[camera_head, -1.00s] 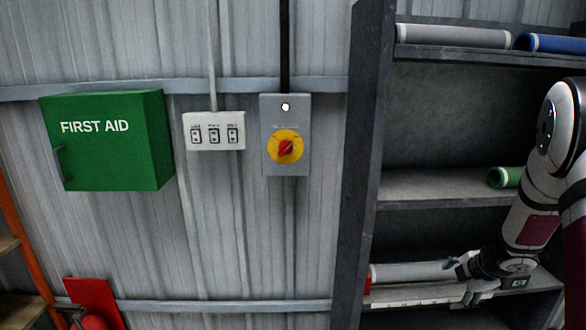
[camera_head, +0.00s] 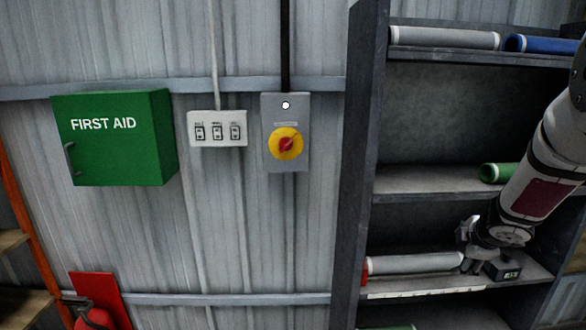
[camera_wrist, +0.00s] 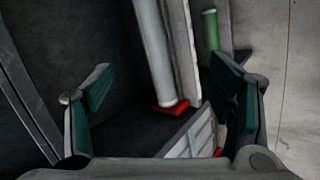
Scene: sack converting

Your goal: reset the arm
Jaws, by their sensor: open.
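My gripper (camera_head: 470,250) is at the lower shelf of the rack at the right in the head view. It is close to the right end of a grey roll (camera_head: 415,263) with a red left end. In the wrist view my gripper (camera_wrist: 165,95) has its two green-padded fingers wide apart, with nothing held between them. The grey roll (camera_wrist: 157,50) with its red end shows beyond the fingers. I cannot tell from these views whether a finger touches the roll.
The rack's dark upright (camera_head: 362,150) stands left of my arm. A green roll (camera_head: 495,173) lies on the middle shelf; grey (camera_head: 445,38) and blue (camera_head: 540,44) rolls lie on top.

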